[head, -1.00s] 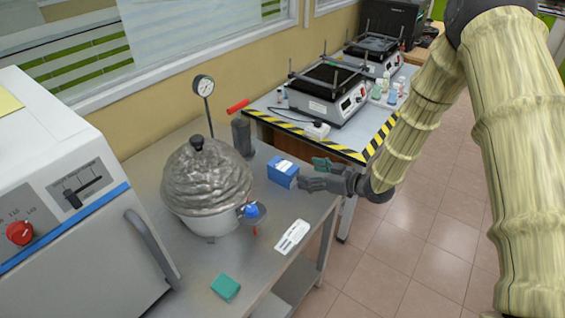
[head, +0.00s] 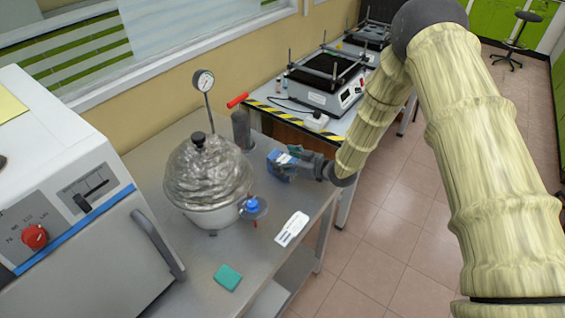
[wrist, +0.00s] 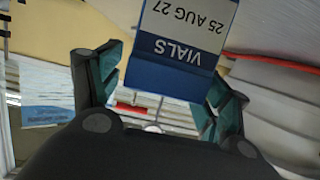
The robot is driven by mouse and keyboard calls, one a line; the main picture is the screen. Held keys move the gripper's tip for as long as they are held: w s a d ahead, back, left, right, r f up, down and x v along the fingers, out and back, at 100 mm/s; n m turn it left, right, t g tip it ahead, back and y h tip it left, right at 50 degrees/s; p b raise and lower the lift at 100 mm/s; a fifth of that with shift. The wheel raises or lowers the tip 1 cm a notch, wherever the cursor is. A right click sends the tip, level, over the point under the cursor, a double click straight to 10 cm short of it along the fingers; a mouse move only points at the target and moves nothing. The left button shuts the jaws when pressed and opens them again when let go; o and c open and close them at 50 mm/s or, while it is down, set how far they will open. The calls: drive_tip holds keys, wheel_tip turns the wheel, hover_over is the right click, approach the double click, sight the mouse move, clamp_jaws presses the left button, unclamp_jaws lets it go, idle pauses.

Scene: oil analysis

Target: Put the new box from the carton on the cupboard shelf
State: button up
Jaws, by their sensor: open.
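A small blue box (head: 282,166) stands on the grey metal table (head: 250,285), near its far right corner. In the wrist view the open fingers (wrist: 163,88) lie on either side of the box, with visible gaps. I see no carton. Green cupboards (head: 480,14) show at the top right; no shelf is visible in them.
A silver domed vessel (head: 208,175) and its gauge (head: 203,81) stand left of the box, with a dark cylinder (head: 241,130) behind. A white card (head: 292,229) and a teal block (head: 228,277) lie in front. Open floor (head: 390,225) is at right.

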drive_tip(key=shift+w+a+f, duration=0.2)
drive_tip(key=shift+w+a, duration=0.15)
drive_tip(key=shift+a, duration=0.05)
drive_tip(key=shift+c, duration=0.2)
drive_tip(key=c, duration=1.3)
drive_tip(key=shift+r, duration=0.15)
drive_tip(key=shift+c, duration=0.2)
